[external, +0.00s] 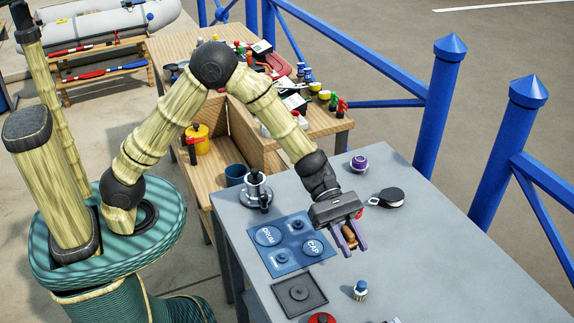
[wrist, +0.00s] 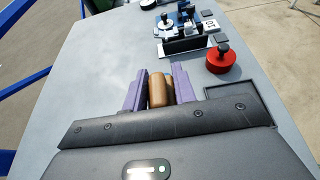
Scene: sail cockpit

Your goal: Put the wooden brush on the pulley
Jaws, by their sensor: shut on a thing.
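My gripper (external: 349,246) has purple fingers and is shut on a brown wooden piece, which looks like the wooden brush (external: 349,232). It is held over the grey table, right of the blue mat. In the wrist view the brown wood (wrist: 158,90) sits between the purple fingers (wrist: 157,88); any bristles are hidden. A black rounded thing with a pale side (external: 389,197) lies behind and right of my gripper; it may be the pulley. A purple round thing (external: 359,162) stands further back; I cannot tell for certain which is the pulley.
The grey table (external: 420,265) is clear to the right. A blue mat (external: 285,241) with labelled pads, a dark tray (external: 300,294) and a silver winch-like thing (external: 257,190) are to the left. A blue-topped piece (external: 360,290) and a red knob (wrist: 220,60) stand towards the front.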

